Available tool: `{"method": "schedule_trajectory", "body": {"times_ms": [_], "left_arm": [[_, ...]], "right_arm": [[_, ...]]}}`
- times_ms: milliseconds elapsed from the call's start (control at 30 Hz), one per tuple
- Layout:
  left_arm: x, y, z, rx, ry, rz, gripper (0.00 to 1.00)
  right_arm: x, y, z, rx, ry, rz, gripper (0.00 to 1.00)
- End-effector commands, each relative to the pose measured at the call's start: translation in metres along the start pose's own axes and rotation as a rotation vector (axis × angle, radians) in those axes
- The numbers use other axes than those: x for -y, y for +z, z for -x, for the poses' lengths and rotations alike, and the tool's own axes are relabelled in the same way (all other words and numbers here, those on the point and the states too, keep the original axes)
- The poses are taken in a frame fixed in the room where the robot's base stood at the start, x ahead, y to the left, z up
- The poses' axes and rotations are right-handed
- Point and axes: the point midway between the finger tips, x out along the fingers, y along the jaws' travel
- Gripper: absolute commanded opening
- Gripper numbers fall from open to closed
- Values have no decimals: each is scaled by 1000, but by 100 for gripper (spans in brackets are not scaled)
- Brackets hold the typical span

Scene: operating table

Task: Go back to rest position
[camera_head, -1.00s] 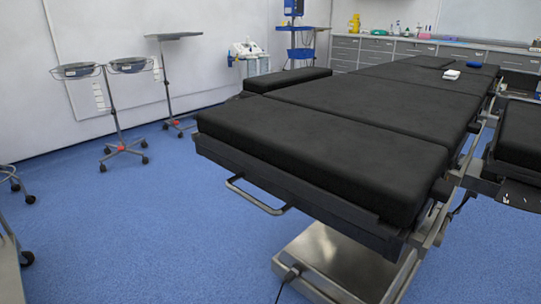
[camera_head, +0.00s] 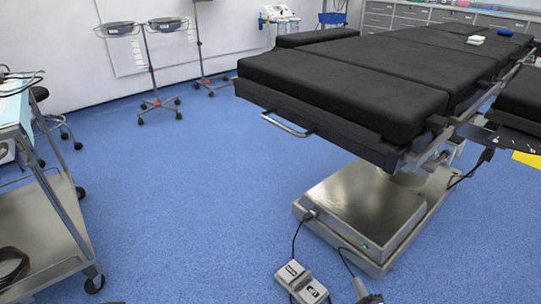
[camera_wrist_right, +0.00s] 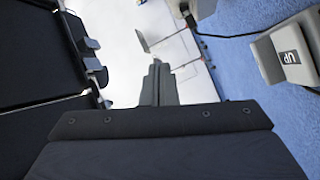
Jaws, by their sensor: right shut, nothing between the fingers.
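My right gripper (camera_head: 372,299) shows only as a dark tip at the bottom edge of the head view. In the right wrist view its two dark fingers (camera_wrist_right: 158,84) are together, with nothing between them. A dark sliver at the bottom left of the head view seems to be the tip of my left gripper (camera_head: 115,302); its fingers cannot be made out. Most of both arms is out of the head view.
The black operating table (camera_head: 335,88) stands ahead on a metal base (camera_head: 365,205). A foot pedal (camera_head: 301,283) with cables lies on the floor before it. A metal trolley (camera_head: 45,225) stands at the left. Basin stands (camera_head: 150,60) are behind. Blue floor between is clear.

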Motion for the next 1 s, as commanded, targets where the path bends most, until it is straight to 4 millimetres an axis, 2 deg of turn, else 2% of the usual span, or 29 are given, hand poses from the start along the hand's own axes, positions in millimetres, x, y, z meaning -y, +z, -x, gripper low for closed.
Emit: {"method": "schedule_trajectory", "body": {"times_ms": [267,367,467,600,700,833,1000], "left_arm": [[-1,-1,2,0,0,0,0],[-2,-2,3,0,0,0,0],[-2,-2,4,0,0,0,0],[-3,-3,6,0,0,0,0],[-3,-4,7,0,0,0,0],[-4,-4,9,0,0,0,0],[-5,-5,11,0,0,0,0]], "right_arm": [[-68,-60,-18,-326,-1,414,0],[-98,-95,-20,-500,15,640,0],[-132,-140,-12,-721,56,929,0],[-173,-197,14,-1028,155,1345,0],[-197,-230,39,-1232,253,1634,0],[-225,-261,78,-1480,412,1993,0],[-257,-285,133,-1765,668,2437,0]]}}
